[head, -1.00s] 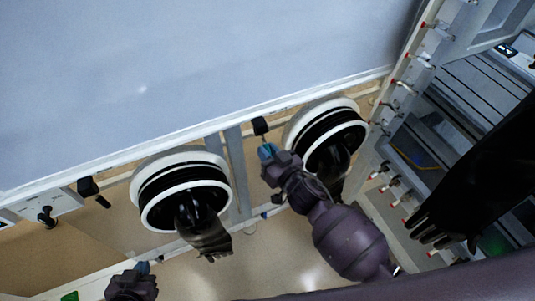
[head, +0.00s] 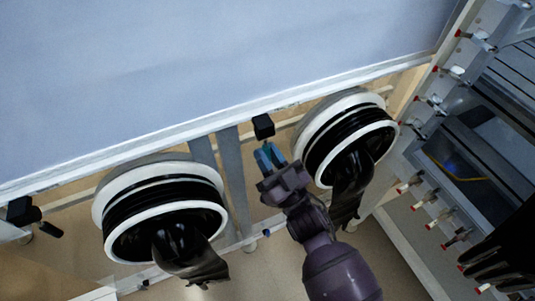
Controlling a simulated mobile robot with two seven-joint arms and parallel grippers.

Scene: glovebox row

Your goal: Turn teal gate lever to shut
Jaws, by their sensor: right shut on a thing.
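My right gripper (head: 268,153) reaches up from the lower right, its blue fingertips just below a small black block (head: 263,126) on the frame under the pale panel. It is shut on the lever at that block. The fingers cover most of the lever, so I cannot make out its teal colour or its exact angle. My left gripper is out of view.
Two glove ports with white rings and hanging black gloves flank my right gripper, one at the left (head: 165,210) and one close at the right (head: 345,140). Another black fitting with a handle (head: 22,211) is at the far left. A rack with red-tipped valves (head: 440,210) stands at the right.

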